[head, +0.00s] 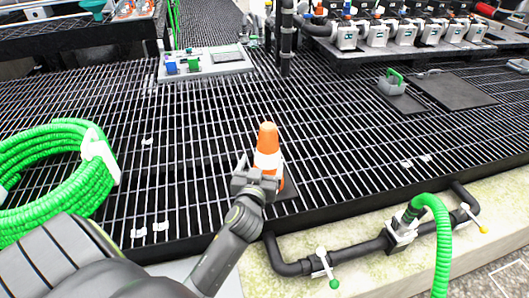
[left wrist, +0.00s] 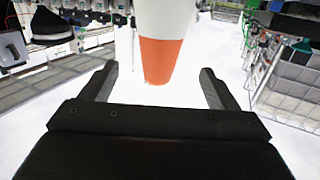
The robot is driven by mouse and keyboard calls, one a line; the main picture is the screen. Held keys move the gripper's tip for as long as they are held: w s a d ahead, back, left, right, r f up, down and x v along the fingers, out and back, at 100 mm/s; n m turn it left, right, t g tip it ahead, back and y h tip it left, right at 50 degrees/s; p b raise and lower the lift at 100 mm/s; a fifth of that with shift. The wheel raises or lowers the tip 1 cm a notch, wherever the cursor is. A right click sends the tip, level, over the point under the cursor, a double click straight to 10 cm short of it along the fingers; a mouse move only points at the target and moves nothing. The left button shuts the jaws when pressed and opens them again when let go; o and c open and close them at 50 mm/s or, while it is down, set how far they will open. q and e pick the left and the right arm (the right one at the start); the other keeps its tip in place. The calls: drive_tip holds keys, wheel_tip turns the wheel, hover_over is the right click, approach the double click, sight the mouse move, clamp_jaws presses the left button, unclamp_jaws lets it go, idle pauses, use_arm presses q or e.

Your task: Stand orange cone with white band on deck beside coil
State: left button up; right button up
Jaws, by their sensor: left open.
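The orange cone with a white band (head: 267,139) stands upright on the dark grated deck near its front edge, with a dark square at its foot. It fills the upper middle of the left wrist view (left wrist: 161,55), between and beyond the fingertips. My left gripper (head: 258,174) is at the near side of the cone, and its open fingers (left wrist: 158,78) show on either side of it. Part of the cone's lower body is hidden behind the gripper in the head view. The green coil (head: 52,165) lies on the deck at the left, with a white clip on it. My right gripper is not in view.
Black pipe with valves (head: 350,257) and a green hose (head: 439,235) run along the front ledge. A white board (head: 222,65) with blue and green blocks lies farther back. A manifold row (head: 400,35) stands at back right.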

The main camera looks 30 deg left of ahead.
use_arm(q)
drive_tip(key=s+d+f+g+h, duration=0.1)
drive_tip(key=s+f+g, duration=0.2)
drive_tip(key=s+f, duration=0.4)
drive_tip(key=s+d+f+m+g+h, duration=0.1)
drive_tip(key=s+f+g, duration=0.3)
drive_tip(key=s+f, duration=0.4)
drive_tip(key=s+d+f+m+g+h, duration=0.1)
drive_tip(key=s+f+g+h, duration=0.2)
drive_tip(key=s+f, duration=0.5)
drive_tip(key=shift+s+d+f+g, duration=0.1)
drive_tip(key=shift+s+d+g, duration=0.15)
drive_tip(key=shift+g, duration=0.35)
drive_tip(key=s+d+f+g, duration=0.1)
drive_tip(key=s, duration=0.1)
drive_tip(key=s+d+f+g+h, duration=0.1)
drive_tip(key=s, duration=0.2)
drive_tip(key=s+d+m+h, duration=0.1)
drive_tip(key=s, duration=0.2)
drive_tip(key=shift+s+d+f+g, duration=0.1)
drive_tip(key=shift+d+f+g, duration=0.3)
